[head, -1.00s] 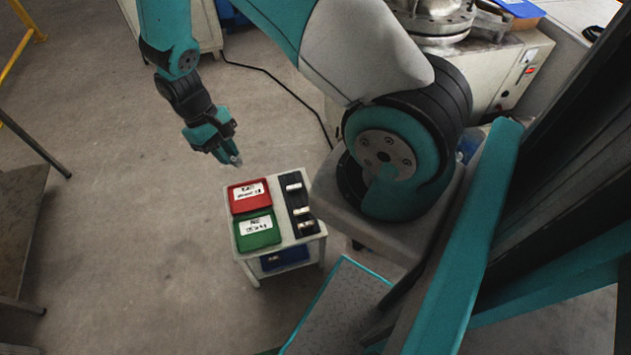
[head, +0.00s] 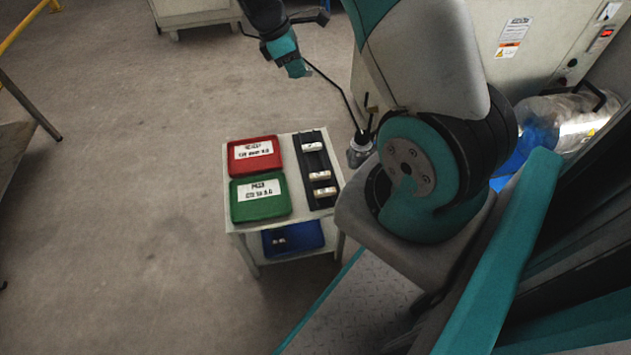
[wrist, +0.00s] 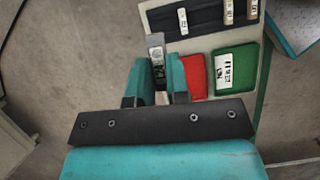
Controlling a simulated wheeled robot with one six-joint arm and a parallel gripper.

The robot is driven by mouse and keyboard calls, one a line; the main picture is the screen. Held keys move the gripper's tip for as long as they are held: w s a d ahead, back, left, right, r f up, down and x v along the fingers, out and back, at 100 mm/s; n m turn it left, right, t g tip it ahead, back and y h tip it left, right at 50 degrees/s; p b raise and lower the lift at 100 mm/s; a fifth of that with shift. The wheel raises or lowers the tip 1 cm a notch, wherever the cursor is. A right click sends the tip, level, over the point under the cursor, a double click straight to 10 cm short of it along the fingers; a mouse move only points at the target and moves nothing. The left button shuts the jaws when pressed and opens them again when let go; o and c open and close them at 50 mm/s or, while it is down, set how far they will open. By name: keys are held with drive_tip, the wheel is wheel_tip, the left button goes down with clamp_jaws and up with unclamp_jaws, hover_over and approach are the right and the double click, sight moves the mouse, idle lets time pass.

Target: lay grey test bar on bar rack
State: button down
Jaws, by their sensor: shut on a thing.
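My gripper (wrist: 158,72) is shut on the grey test bar (wrist: 156,44), a short grey piece with a marked label, sticking out beyond the teal fingers in the wrist view. In the head view my gripper (head: 291,62) is in the air past the far side of the white cart; the bar cannot be made out there. The bar rack (head: 316,161) is a long black tray along the right side of the cart top, with several pale bars lying across it and bare space between them. The rack (wrist: 205,22) also shows at the top of the wrist view, beyond the bar.
A red tray (head: 254,166) and a green tray (head: 260,209), both labelled, lie left of the rack on the cart (head: 232,228). A blue bin (head: 293,238) with small pieces is on the lower shelf. A grey bottle-like object (head: 360,150) stands right of the cart.

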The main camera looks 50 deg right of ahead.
drive_tip(key=shift+s+d+f+n+b, duration=0.1)
drive_tip(key=shift+d+f+n+b, duration=0.3)
drive_tip(key=shift+d+f+b, duration=0.3)
wheel_tip(320, 180, down, 20)
drive_tip(key=b, duration=0.7)
drive_tip(key=shift+d+b, duration=0.1)
drive_tip(key=shift+b, duration=0.3)
drive_tip(key=shift+r, duration=0.1)
drive_tip(key=shift+f, duration=0.25)
